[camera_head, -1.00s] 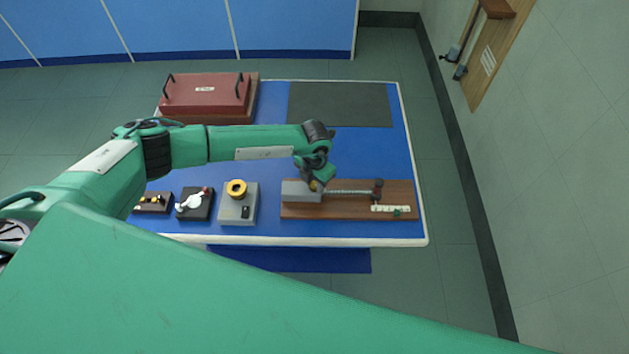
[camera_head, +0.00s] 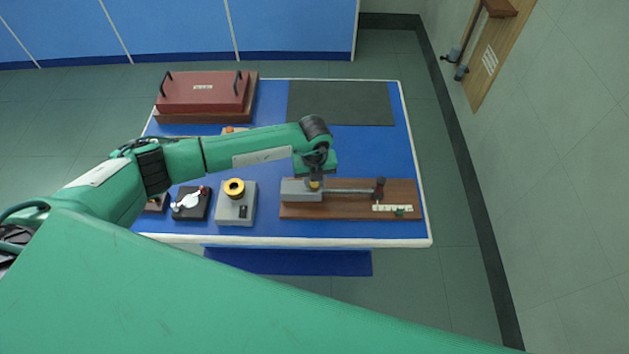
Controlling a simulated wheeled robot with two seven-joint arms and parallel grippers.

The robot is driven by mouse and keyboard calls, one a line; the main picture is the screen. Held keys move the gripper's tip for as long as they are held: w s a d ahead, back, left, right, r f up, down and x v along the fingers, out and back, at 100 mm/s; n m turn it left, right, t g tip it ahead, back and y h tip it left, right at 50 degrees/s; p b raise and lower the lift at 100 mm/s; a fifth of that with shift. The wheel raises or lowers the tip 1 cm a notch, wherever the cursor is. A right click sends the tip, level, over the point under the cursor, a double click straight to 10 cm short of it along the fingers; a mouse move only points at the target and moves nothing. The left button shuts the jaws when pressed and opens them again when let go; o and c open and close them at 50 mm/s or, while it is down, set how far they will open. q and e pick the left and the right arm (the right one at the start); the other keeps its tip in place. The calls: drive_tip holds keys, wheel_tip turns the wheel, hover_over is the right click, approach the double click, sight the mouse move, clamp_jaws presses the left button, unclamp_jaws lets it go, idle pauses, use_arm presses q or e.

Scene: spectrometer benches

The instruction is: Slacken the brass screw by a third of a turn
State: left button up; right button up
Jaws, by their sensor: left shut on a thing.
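The brass screw (camera_head: 314,186) stands on top of the grey block (camera_head: 296,193) at the left end of a wooden board (camera_head: 345,211). My left gripper (camera_head: 315,181) points down over the block and is shut on the screw. The fingers hide most of the screw, so any mark on its head cannot be seen. A thin rod (camera_head: 350,191) runs from the block to a dark post (camera_head: 379,188) on the right. A white scale strip (camera_head: 385,208) with a small green piece (camera_head: 400,211) lies at the board's right front. My right gripper is not in view.
A grey box with a yellow ring (camera_head: 236,205) and a black box with a white lever (camera_head: 190,204) stand left of the board. A red case (camera_head: 203,92) and a dark mat (camera_head: 340,104) lie at the back. The blue table (camera_head: 270,160) has clear room mid-right.

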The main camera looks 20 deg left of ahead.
use_arm(q)
drive_tip(key=n, duration=0.3)
drive_tip(key=shift+n+b, duration=0.35)
drive_tip(key=shift+n, duration=0.05)
drive_tip(key=n, duration=0.2)
drive_tip(key=shift+n, duration=0.3)
drive_tip(key=n, duration=0.6)
drive_tip(key=o, duration=1)
drive_tip(key=shift+c, duration=0.2)
